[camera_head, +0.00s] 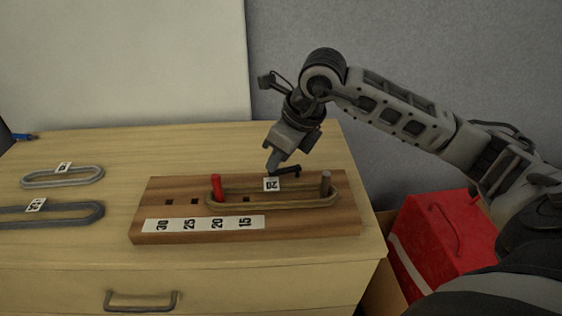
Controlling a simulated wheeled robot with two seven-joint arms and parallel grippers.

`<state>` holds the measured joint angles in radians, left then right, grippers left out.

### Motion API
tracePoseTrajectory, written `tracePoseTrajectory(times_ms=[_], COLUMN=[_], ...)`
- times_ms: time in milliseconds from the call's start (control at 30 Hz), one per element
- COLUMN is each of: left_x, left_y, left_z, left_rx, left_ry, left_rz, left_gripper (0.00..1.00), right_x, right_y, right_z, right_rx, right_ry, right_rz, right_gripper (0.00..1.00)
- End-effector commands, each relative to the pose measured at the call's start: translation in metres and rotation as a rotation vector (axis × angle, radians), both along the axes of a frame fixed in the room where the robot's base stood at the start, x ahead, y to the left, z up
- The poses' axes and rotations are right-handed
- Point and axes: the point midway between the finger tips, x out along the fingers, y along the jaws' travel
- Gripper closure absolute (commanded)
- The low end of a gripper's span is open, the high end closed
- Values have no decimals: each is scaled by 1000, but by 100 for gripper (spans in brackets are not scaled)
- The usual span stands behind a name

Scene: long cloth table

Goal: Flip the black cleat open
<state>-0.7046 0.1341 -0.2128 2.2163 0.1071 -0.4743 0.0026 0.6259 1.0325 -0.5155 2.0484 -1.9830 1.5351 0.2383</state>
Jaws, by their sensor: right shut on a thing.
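The black cleat (289,171) is a small dark bar at the back edge of a wooden board (340,224), behind the looped band. My right gripper (273,169) comes down from above, with its fingertips at the left end of the cleat. Its jaws are shut on the cleat, though the fingers hide the contact. The cleat's bar points right, roughly level with the board top; its exact angle is hard to tell. My left gripper is not in view.
A tan band (300,203) loops around a red peg (217,187) and a grey-brown peg (326,183). Grey bands (62,183) lie at left on the wooden top. A red box (440,240) stands beyond the right edge. A wall rises behind.

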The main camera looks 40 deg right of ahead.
Motion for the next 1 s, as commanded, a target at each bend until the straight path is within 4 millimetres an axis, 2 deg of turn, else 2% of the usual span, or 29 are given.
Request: tracePoseTrajectory(times_ms=[400, 967, 1000], left_x=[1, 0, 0], left_y=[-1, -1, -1], left_z=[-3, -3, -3], left_rx=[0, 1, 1], left_ry=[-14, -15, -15], left_rz=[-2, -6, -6], left_gripper=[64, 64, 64], right_x=[9, 11, 11], right_y=[-3, -4, -4], right_z=[0, 1, 1], right_rx=[-1, -2, -2], right_ry=[-2, -2, -2], right_rz=[-211, -248, -248], right_gripper=[100, 100, 79])
